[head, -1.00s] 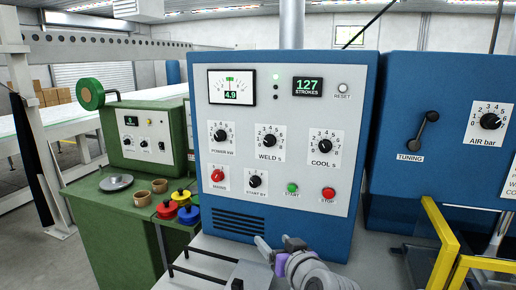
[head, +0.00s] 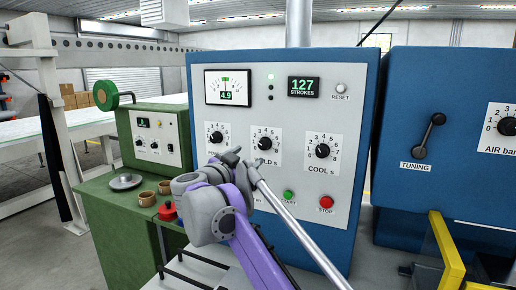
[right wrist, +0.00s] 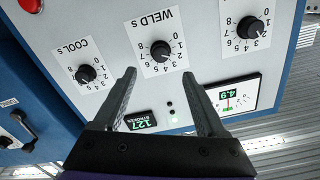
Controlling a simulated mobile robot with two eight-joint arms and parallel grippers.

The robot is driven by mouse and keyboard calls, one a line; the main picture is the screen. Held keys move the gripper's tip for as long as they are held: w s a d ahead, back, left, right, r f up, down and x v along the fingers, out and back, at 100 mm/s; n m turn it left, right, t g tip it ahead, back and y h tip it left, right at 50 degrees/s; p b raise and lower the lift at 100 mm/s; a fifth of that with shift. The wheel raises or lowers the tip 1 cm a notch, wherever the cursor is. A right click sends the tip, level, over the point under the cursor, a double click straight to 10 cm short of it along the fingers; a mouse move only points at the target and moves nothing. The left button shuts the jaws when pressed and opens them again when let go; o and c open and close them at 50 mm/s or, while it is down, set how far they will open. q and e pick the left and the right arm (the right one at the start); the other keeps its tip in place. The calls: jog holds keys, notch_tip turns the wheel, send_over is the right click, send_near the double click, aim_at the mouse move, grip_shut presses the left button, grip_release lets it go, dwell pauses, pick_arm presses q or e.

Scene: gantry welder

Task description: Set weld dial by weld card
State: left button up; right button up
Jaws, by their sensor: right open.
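The WELD s dial (head: 264,144) is a black knob on a white scale, mid-panel on the blue welder cabinet (head: 365,120). My right arm partly hides its label. In the right wrist view the dial (right wrist: 160,51) appears upside down, just beyond the fingertips; its exact setting is too small to read. My right gripper (head: 240,163) is in front of the panel, just below and left of the dial. In the right wrist view the right gripper (right wrist: 159,73) is open and empty, its fingers apart. My left gripper is not in view. No weld card shows now.
The POWER dial (head: 216,137) and COOL s dial (head: 322,150) flank the WELD dial. Green start (head: 288,196) and red stop (head: 326,202) buttons sit below. A green cabinet (head: 120,200) with small cups stands left; a yellow rail (head: 446,250) is at lower right.

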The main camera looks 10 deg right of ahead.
aim_at(262, 146)
jog(key=p+x, duration=0.2)
jog(key=x, duration=0.7)
jog(key=shift+r, duration=0.15)
jog(key=shift+w+d, duration=0.35)
jog(key=shift+w, duration=0.15)
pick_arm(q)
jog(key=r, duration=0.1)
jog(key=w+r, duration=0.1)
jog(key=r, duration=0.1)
pick_arm(e)
grip_shut()
